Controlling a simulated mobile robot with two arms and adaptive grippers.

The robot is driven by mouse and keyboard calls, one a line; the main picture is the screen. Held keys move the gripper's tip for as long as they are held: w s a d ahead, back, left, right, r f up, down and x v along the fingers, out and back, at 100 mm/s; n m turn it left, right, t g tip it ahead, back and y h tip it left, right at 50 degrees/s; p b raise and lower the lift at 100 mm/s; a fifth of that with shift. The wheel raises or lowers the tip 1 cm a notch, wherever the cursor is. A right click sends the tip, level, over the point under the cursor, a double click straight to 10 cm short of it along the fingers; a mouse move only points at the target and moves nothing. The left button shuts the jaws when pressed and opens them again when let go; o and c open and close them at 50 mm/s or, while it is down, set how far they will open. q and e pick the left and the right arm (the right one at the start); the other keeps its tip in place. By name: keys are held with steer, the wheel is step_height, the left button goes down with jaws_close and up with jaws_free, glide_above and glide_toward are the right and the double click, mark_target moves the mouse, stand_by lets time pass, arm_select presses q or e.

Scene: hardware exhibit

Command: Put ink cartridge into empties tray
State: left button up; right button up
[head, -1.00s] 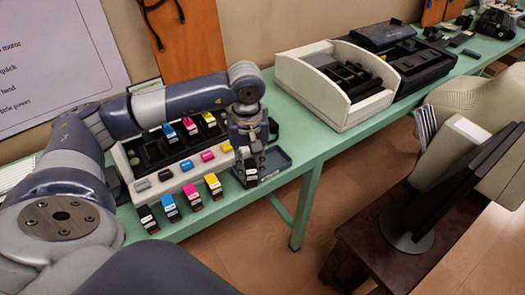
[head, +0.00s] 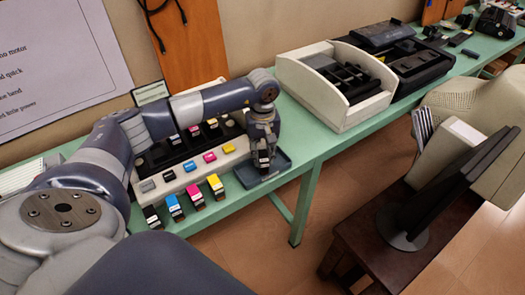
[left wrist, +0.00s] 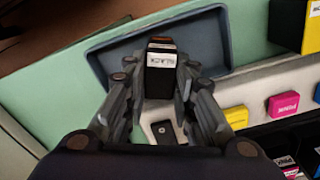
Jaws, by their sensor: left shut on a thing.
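A black ink cartridge (left wrist: 161,72) with a white label is held between the fingers of my left gripper (left wrist: 160,88) in the left wrist view. In the head view my left gripper (head: 264,158) points down over the shallow blue-grey tray (head: 283,164). The same tray (left wrist: 213,35) lies behind the cartridge in the left wrist view. I cannot tell whether the cartridge touches the tray floor. My right gripper is not in view.
Black, cyan, magenta (head: 196,197) and yellow (head: 216,187) cartridges stand in a row left of the tray. Behind them is a pale unit (head: 190,176) with coloured buttons and cartridge slots. A white open-topped box (head: 340,118) stands farther right. Green table (head: 235,208) is bare in front.

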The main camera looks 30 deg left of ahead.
mark_target(263, 155)
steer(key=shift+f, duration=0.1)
arm_select(q)
steer(key=shift+f, duration=0.25)
steer(key=o, duration=0.9)
steer(key=shift+r, duration=0.1)
steer(key=shift+o, duration=0.6)
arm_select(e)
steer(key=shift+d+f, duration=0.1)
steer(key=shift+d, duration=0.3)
arm_select(q)
steer(key=shift+r, duration=0.15)
step_height(263, 155, up, 12)
steer(key=b, duration=0.1)
steer(key=shift+b, duration=0.4)
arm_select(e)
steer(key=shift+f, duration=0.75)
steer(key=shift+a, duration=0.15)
